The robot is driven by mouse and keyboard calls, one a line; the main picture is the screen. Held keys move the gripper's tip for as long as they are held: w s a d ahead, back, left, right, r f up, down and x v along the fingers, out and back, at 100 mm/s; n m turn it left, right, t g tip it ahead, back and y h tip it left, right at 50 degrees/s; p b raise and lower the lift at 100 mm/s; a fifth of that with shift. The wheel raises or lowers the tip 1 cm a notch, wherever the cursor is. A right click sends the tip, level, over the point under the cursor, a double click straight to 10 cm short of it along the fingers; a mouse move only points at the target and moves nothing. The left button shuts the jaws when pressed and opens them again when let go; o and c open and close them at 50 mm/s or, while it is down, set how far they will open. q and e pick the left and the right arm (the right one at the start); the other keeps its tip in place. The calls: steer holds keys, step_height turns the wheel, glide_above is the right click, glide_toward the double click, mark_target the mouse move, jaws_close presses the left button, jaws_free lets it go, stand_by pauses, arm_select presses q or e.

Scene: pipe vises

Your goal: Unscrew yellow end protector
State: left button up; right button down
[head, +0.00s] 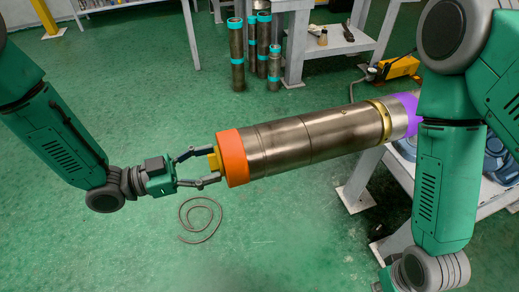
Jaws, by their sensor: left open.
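A long metallic pipe (310,137) lies roughly level across the middle, with an orange ring (234,157) around its left end. A small yellow end protector (213,159) sticks out from that end, beyond the orange ring. My left gripper (211,166) is open, with one finger above and one below the yellow piece. I cannot tell whether the fingers touch it. My right arm hangs down at the right, and its gripper is out of the picture below.
A yellow band (381,121) and a purple part (407,104) sit toward the pipe's right end. White-legged benches stand at the back and right. Several upright pipes with teal ends (237,55) stand behind. A coiled cable (200,219) lies on the green floor.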

arm_select(q)
jaws_close()
steer(key=shift+n+p, duration=1.75)
steer(key=shift+n, duration=5.35)
steer(key=shift+r, duration=0.1)
steer(key=n+p, duration=0.1)
steer(key=n, duration=1.3)
steer(key=shift+h, duration=0.3)
